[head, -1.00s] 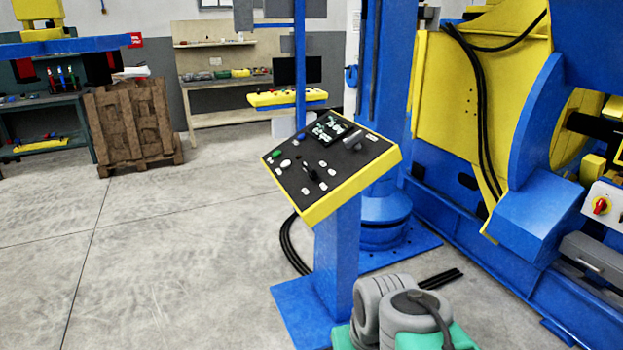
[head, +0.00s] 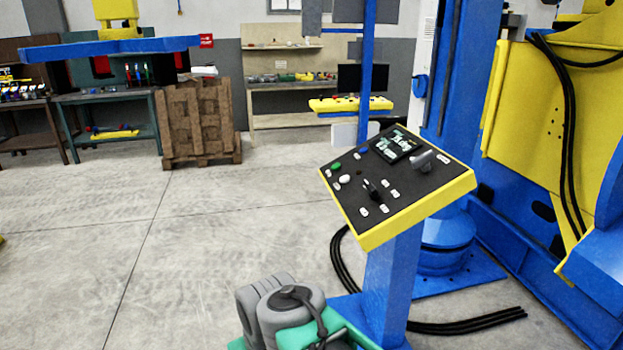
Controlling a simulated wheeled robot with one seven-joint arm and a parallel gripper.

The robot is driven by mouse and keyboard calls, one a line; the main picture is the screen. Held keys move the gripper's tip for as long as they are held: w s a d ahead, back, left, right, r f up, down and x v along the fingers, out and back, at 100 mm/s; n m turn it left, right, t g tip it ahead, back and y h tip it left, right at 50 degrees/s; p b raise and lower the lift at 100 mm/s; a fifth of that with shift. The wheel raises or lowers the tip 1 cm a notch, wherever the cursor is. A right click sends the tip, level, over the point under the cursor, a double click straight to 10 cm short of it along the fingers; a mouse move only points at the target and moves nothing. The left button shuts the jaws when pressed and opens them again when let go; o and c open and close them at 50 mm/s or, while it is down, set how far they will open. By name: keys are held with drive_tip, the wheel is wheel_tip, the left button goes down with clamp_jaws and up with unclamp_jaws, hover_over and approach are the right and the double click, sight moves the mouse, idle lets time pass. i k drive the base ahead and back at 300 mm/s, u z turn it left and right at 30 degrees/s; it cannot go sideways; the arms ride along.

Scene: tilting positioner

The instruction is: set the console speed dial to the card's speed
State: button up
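The console (head: 445,195) is a sloped black panel with a yellow edge on a blue post, right of centre in the head view. A black knob (head: 373,190) with small white labels around it sits on the lower middle of the panel and looks like the speed dial. Its setting and the labels are too small to read. A dark screen (head: 397,145) with pale text is at the panel's top. I cannot make out a speed card. My gripper is not in view; grey and green parts at the bottom look like my own folded arm.
Black cables (head: 470,323) lie on the floor by the post. The blue and yellow positioner (head: 525,110) fills the right. Floor at left is clear.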

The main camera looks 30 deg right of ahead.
sight(374, 195)
drive_tip(key=u, duration=0.3)
drive_tip(key=i, duration=0.95)
drive_tip(key=z, duration=0.75)
drive_tip(key=i, duration=0.8)
drive_tip(key=z, duration=0.85)
